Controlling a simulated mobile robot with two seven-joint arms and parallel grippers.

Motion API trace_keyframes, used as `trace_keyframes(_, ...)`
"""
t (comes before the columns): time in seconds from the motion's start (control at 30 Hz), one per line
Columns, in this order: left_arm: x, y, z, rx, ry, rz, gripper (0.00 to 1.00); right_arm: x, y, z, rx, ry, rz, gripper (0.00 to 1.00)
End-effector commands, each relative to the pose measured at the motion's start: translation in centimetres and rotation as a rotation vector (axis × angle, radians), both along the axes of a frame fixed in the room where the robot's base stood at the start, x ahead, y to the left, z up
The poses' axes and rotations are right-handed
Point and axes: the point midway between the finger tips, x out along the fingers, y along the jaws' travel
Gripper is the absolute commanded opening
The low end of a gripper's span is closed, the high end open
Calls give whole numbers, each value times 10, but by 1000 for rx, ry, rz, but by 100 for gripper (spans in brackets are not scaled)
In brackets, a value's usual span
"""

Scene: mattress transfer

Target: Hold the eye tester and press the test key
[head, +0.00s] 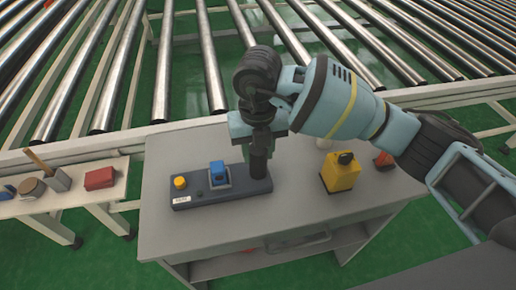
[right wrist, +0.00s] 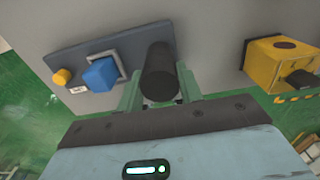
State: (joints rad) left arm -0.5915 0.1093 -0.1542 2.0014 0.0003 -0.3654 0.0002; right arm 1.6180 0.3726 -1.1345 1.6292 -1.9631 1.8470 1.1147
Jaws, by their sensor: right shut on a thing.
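The eye tester appears to be the dark grey panel (head: 205,199) lying on the grey table. A black upright cylinder (head: 259,168) rises from its right end. A blue square key (head: 217,173) in a light frame sits mid-panel, and a round yellow button (head: 180,182) sits at the left end. Which one is the test key I cannot tell. My right gripper (head: 262,148) is shut on the black cylinder from above. In the right wrist view its fingers stand on both sides of the cylinder (right wrist: 158,72). My left gripper is not in view.
The grey table (head: 170,235) has free room in front of the panel. A yellow box with a black knob (head: 341,177) stands to the right, with an orange item (head: 383,161) beyond. A side bench (head: 85,195) holds a red block (head: 99,179). Roller conveyors (head: 165,75) run behind.

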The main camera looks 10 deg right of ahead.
Motion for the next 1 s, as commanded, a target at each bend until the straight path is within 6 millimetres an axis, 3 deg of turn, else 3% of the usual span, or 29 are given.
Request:
trace_keyframes(0.5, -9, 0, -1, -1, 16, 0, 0, 1, 1, 2, 4, -4, 1, 0)
trace_keyframes(1.0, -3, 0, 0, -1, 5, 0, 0, 1, 1, 2, 4, -4, 1, 0)
